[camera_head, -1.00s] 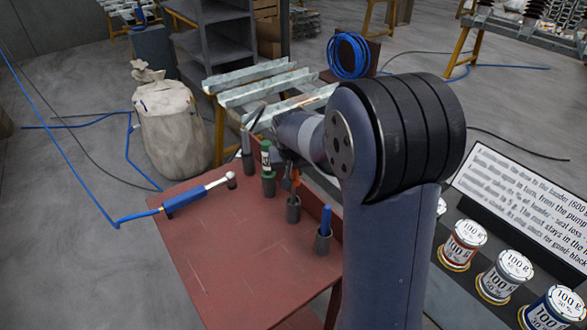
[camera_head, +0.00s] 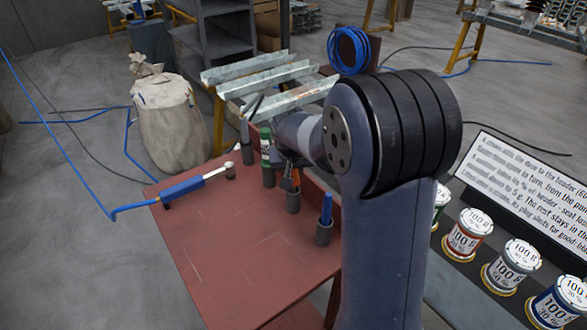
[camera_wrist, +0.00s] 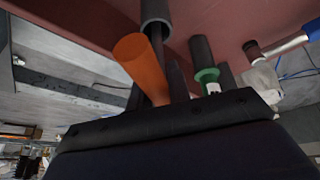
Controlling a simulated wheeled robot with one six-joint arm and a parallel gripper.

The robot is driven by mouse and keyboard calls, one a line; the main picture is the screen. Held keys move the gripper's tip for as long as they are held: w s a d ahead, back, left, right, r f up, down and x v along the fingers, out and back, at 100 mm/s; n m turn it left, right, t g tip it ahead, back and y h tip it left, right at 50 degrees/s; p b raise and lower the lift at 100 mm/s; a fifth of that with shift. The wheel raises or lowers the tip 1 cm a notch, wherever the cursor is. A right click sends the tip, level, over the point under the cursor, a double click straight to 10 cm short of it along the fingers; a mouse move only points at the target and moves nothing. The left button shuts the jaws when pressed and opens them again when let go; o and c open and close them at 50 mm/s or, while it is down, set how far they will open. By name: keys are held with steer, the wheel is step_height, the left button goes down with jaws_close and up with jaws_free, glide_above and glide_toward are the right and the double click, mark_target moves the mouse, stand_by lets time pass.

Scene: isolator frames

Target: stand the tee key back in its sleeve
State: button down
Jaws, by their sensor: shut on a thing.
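The tee key, with an orange handle (camera_head: 291,182) and a dark shank, is held by my gripper (camera_head: 289,168). In the wrist view the orange handle (camera_wrist: 140,62) slants across from my gripper (camera_wrist: 170,92), which is shut on the key. A dark, open-topped sleeve (camera_head: 293,203) stands on the red bench directly under the key. In the wrist view the sleeve (camera_wrist: 157,12) lies in line with the shank, which appears to reach its mouth. How far the shank is inside cannot be told. My arm hides part of the gripper.
A green-banded tool (camera_head: 266,148) stands close left of the key in its own holder. A blue-handled tool (camera_head: 327,206) stands in a holder to the right. A blue-handled torque wrench (camera_head: 190,186) lies at the left of the red bench (camera_head: 235,250), whose front is clear.

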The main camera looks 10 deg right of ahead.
steer(key=c, duration=1.2)
jaws_free()
steer(key=shift+c, duration=0.2)
steer(key=shift+r, duration=0.1)
steer(key=v, duration=1)
steer(key=shift+s+r, duration=0.15)
steer(key=shift+r, duration=0.15)
steer(key=shift+f, duration=0.1)
steer(key=x, duration=1)
steer(key=shift+f, duration=0.2)
steer(key=shift+r+p, duration=0.5)
